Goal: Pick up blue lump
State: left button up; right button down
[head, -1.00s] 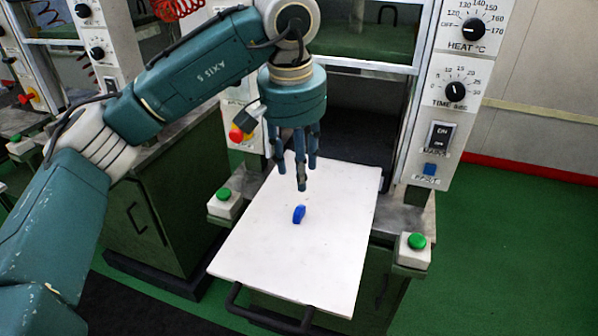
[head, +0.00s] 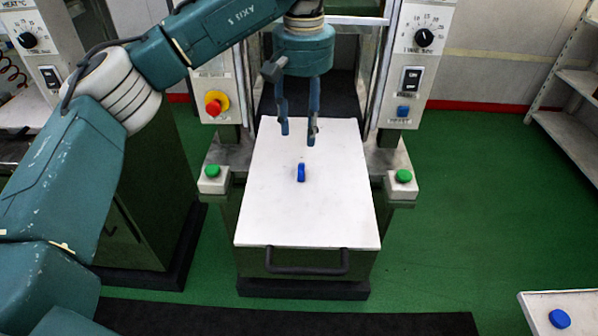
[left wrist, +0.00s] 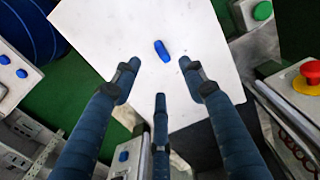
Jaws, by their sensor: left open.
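A small blue lump (head: 301,173) lies on the white plate (head: 265,215) in front of the middle press. In the left wrist view the lump (left wrist: 161,50) shows just beyond the fingertips, near the middle of the picture. My left gripper (head: 298,137) points down over the plate, a little behind and above the lump. Its fingers are spread in the left wrist view (left wrist: 159,75), with nothing between them and apart from the lump. My right gripper is in neither view.
The plate has a dark handle (head: 308,270) at its front. Green buttons (head: 212,172) (head: 403,176) flank it, and a red knob (head: 214,103) sits on the press. Another blue lump (head: 559,318) lies on a white surface at the bottom right. Shelves (head: 575,120) stand at the right.

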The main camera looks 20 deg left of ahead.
pick_arm(q)
jog(key=f, duration=0.1)
jog(key=p, duration=0.1)
send_over(304, 166)
jog(key=f, duration=0.4)
jog(key=shift+w+d+f, duration=0.1)
jog(key=shift+d+f, duration=0.25)
jog(key=shift+d, duration=0.05)
jog(key=shift+a+f+p, duration=0.15)
jog(key=shift+f+p, duration=0.05)
jog(key=shift+p, duration=0.1)
jog(key=f, duration=0.1)
jog(key=f+p, duration=0.1)
jog(key=f, duration=0.1)
jog(key=f+p, duration=0.1)
jog(key=shift+a+f, duration=0.15)
jog(key=shift+a, duration=0.15)
jog(key=shift+f, duration=0.35)
jog(key=shift+c, duration=1)
jog(key=c, duration=0.7)
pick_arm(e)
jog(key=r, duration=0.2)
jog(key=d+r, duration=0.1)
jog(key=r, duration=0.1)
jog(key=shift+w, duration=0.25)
